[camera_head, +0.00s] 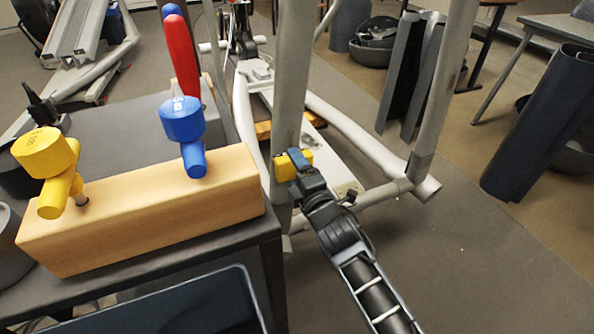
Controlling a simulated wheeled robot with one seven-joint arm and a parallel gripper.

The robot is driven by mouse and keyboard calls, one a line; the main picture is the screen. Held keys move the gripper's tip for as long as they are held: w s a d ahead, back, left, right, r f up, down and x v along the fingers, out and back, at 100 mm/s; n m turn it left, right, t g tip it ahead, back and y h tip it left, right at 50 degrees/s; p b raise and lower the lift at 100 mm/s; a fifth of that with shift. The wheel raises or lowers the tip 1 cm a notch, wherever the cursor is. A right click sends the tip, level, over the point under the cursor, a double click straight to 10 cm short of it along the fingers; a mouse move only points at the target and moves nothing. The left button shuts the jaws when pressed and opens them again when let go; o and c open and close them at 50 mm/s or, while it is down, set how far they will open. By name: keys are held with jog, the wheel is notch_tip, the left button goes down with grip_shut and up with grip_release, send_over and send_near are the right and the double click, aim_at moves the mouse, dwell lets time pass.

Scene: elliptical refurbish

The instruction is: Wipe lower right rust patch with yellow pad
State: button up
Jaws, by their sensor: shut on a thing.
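My gripper (299,163) is shut on the yellow pad (285,170). The pad is at the lower part of a grey upright tube (291,95) of the elliptical frame and looks to be against it; I cannot tell for sure whether they touch. My arm reaches in from the lower right. No rust patch can be made out clearly; the pad and gripper cover part of the tube.
A wooden block (140,222) on the dark table at left holds a yellow-headed tool (45,153) and a blue-headed tool (183,120). A red handle (181,52) stands behind. Frame tubes (365,145) extend right. A dark cylinder (535,125) stands farther right on open floor.

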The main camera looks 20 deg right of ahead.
aim_at(293, 121)
jog(key=shift+w+b, duration=0.3)
jog(key=shift+w, duration=0.4)
jog(key=shift+r, duration=0.15)
jog(key=r+p, duration=0.1)
jog(key=p, duration=0.1)
jog(key=r+p, duration=0.2)
jog(key=shift+s+d+r+p, duration=0.15)
jog(key=shift+d+r+p, duration=0.05)
jog(key=shift+p, duration=0.1)
jog(key=shift+w+d+r+p, duration=0.1)
jog(key=shift+r+p, duration=0.9)
jog(key=shift+p, duration=0.1)
jog(key=shift+w+d+r+p, duration=0.1)
jog(key=shift+r+p, duration=0.9)
jog(key=shift+p, duration=0.05)
notch_tip(293, 121, up, 3)
jog(key=p, duration=0.3)
jog(key=shift+d+r+p, duration=0.1)
jog(key=shift+d+p, duration=0.05)
jog(key=shift+p, duration=0.2)
jog(key=shift+f, duration=0.2)
